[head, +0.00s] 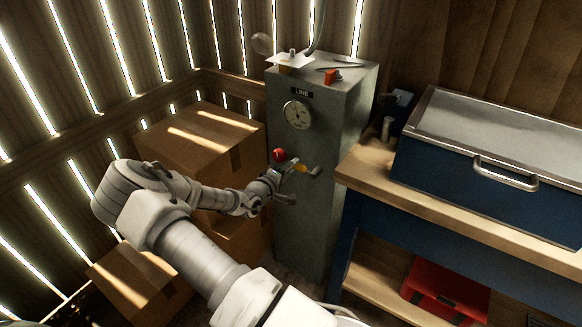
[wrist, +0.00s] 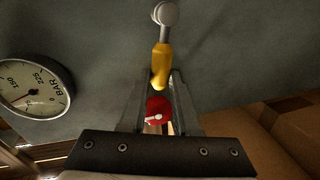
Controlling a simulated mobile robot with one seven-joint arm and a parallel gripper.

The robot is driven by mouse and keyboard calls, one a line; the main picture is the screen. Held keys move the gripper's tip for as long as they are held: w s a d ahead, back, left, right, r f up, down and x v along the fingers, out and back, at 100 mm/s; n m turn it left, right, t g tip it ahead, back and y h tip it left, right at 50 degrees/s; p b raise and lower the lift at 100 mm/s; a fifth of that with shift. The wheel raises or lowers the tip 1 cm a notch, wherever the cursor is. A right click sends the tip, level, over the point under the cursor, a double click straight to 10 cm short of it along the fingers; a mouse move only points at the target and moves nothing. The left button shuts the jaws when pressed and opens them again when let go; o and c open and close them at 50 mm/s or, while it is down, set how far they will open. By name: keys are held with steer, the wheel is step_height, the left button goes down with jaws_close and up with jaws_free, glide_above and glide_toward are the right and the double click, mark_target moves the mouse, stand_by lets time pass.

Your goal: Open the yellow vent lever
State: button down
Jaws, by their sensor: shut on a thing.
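The yellow vent lever (head: 301,167) is on the front of the grey compressor cabinet (head: 315,215), below the gauge. In the wrist view the yellow lever (wrist: 160,62) runs down from a round grey metal end (wrist: 165,14), and its lower end lies between my fingertips. My gripper (wrist: 161,82) is shut on that end; in the head view my gripper (head: 286,172) reaches it from the left. A red knob (head: 279,155) sits just above my gripper. In the wrist view the red knob (wrist: 158,110) shows between the fingers, farther back than the tips.
A round pressure gauge (head: 297,115) is above the lever; it also shows in the wrist view (wrist: 34,88). Cardboard boxes (head: 205,140) stand left of the cabinet. A workbench (head: 372,172) with a blue metal chest (head: 480,178) stands close on the right.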

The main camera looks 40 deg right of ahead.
steer(key=shift+f, duration=0.1)
steer(key=c, duration=0.7)
jaws_free()
steer(key=shift+o, duration=0.2)
steer(key=p+v, duration=0.3)
steer(key=v, duration=1.4)
steer(key=shift+s+a, duration=0.15)
steer(key=shift+a, duration=0.05)
